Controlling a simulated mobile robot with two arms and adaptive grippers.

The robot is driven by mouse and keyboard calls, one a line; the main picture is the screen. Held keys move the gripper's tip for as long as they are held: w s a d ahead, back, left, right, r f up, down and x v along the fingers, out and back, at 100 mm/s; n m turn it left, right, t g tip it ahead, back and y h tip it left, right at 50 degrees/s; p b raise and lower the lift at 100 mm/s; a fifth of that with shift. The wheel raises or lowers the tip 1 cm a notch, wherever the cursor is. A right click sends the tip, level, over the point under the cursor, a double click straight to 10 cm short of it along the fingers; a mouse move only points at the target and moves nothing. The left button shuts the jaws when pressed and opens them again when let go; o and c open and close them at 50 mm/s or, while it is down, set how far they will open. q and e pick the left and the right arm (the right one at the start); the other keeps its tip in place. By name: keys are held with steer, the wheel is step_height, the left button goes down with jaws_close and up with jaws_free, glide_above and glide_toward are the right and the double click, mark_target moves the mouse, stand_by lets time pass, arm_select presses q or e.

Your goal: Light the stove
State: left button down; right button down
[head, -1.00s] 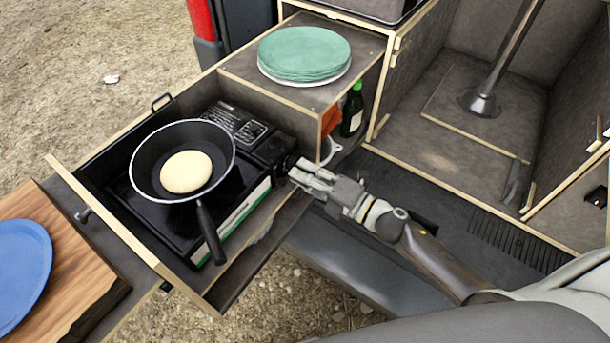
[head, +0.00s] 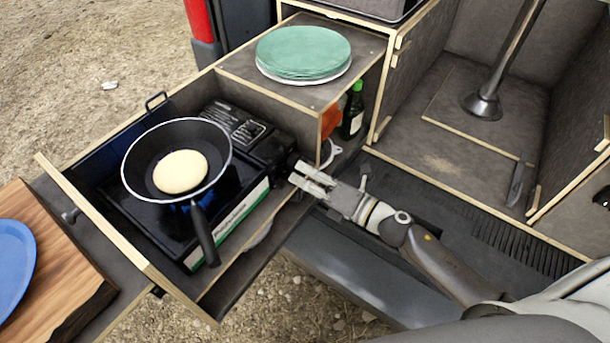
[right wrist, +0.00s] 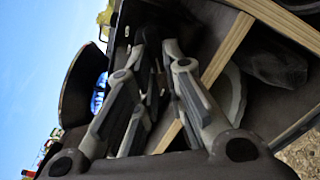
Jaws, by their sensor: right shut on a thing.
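The camping stove (head: 225,195) sits in the pulled-out drawer. A black frying pan (head: 140,165) with a pale pancake (head: 180,172) stands on it, handle toward the front. A blue flame (head: 183,206) shows under the pan, and a blue glow (right wrist: 101,80) shows beneath it in the right wrist view. My right gripper (head: 296,175) is at the stove's right end, shut on what looks like its knob, which the fingers hide. The fingers (right wrist: 160,85) also show in the right wrist view. My left gripper is not in view.
Green plates (head: 303,53) are stacked on the shelf behind the stove. A green bottle (head: 353,110) stands under it. A wooden board (head: 60,262) with a blue plate (head: 14,262) lies at left. The drawer's wooden rim (head: 120,245) surrounds the stove.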

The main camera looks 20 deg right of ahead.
steer(key=c, duration=1.5)
jaws_free()
